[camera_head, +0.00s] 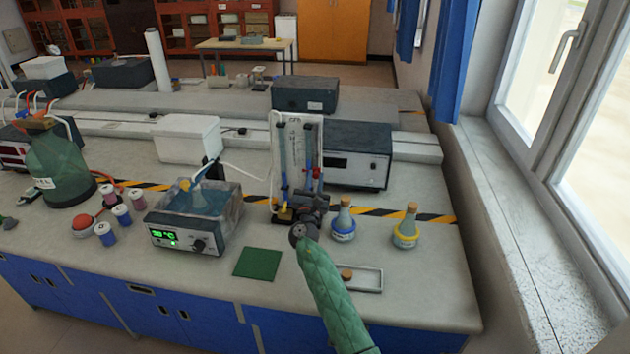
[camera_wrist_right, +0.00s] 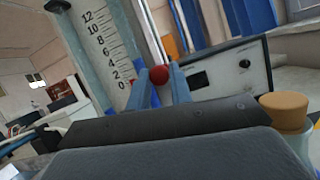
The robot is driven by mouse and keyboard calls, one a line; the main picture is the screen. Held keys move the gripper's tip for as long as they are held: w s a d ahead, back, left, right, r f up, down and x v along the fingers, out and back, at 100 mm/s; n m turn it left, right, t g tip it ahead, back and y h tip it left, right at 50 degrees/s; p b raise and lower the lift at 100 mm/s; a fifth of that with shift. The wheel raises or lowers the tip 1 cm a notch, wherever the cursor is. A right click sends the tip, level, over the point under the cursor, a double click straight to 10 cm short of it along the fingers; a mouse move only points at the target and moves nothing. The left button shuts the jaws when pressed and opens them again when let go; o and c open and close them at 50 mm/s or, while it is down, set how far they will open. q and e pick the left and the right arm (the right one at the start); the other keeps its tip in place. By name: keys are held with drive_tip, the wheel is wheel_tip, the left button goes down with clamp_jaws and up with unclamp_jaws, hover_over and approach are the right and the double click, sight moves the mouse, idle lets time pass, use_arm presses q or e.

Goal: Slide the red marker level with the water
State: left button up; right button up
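The white scale board (camera_head: 297,135) stands upright at the middle of the bench, with a tube on each side. Blue shows in the left tube (camera_head: 283,150) and the right tube (camera_head: 308,145); I cannot make out the exact water level. The red marker (camera_wrist_right: 158,74) is a small ball low on the right side of the board, near the scale's 0 end; it also shows in the head view (camera_head: 317,173). My right gripper (camera_wrist_right: 159,80) has its blue fingers on either side of the marker, and the marker fills the gap at the tips. My left gripper is out of view.
A stoppered flask with a blue ring (camera_head: 344,222) stands close right of my right gripper, and a yellow-ringed flask (camera_head: 407,228) farther right. A water bath (camera_head: 190,220) is to the left. A dark instrument box (camera_head: 356,155) stands behind. A green mat (camera_head: 258,263) lies in front.

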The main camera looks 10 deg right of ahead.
drive_tip(key=shift+r, duration=0.55)
clamp_jaws()
wheel_tip(320, 180, up, 2)
drive_tip(key=shift+p, duration=0.45)
drive_tip(key=o, duration=0.9)
unclamp_jaws()
drive_tip(key=shift+c, duration=0.2)
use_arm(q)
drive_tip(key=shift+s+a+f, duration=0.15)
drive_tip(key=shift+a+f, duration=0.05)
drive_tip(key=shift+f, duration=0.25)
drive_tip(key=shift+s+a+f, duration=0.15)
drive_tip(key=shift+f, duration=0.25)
use_arm(e)
drive_tip(key=shift+s+a+f, duration=0.15)
drive_tip(key=shift+s+f, duration=0.15)
drive_tip(key=shift+f, duration=0.05)
use_arm(q)
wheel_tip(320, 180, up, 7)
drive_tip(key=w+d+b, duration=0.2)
drive_tip(key=b, duration=0.1)
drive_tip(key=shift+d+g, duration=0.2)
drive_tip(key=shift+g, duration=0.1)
use_arm(e)
approach(315, 172)
drive_tip(key=shift+r, duration=1.05)
drive_tip(key=shift+f, duration=0.1)
